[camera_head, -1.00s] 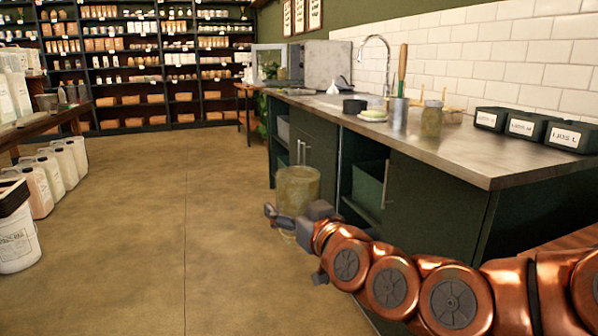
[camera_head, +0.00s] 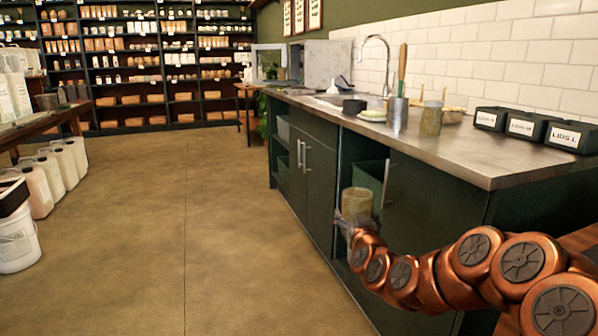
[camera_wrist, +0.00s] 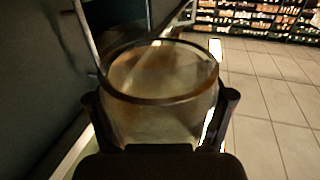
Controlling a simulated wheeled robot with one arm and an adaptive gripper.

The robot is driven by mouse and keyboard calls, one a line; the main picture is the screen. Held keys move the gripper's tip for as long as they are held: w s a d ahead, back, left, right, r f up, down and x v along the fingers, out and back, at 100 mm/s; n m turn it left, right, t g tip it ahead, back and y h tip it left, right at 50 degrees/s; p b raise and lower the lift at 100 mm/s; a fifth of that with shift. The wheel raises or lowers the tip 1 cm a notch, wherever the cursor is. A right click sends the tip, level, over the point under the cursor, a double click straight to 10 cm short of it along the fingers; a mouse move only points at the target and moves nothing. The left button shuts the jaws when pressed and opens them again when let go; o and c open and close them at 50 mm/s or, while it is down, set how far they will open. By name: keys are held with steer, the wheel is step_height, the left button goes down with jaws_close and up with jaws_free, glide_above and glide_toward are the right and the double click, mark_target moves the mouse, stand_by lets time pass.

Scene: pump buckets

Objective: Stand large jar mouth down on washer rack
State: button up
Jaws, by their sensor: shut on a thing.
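The large jar (camera_head: 358,202) is a cloudy, yellowish glass cylinder, held roughly upright in front of the lower cabinet's open bay. My gripper (camera_head: 348,222) is shut around its side. In the wrist view, the two fingers of my gripper (camera_wrist: 160,97) press on opposite sides of the jar (camera_wrist: 155,72), whose round end with a brownish rim faces the camera. I cannot tell whether that end is the mouth or the base. No washer rack can be made out clearly; the bay's inside is dark and partly hidden by the jar and my arm.
A green bin (camera_head: 368,181) sits in the open bay, beside a cabinet door with a vertical handle (camera_head: 385,184). The steel counter (camera_head: 450,153) above carries a smaller jar (camera_head: 431,119), a tool holder (camera_head: 397,114) and lid boxes (camera_head: 525,127).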

steer(key=shift+w+d+f+h, duration=0.3)
steer(key=shift+w+d+f, duration=0.2)
steer(key=shift+d+f, duration=0.2)
step_height(320, 180, up, 38)
steer(key=p, duration=3.7)
steer(key=shift+f, duration=0.25)
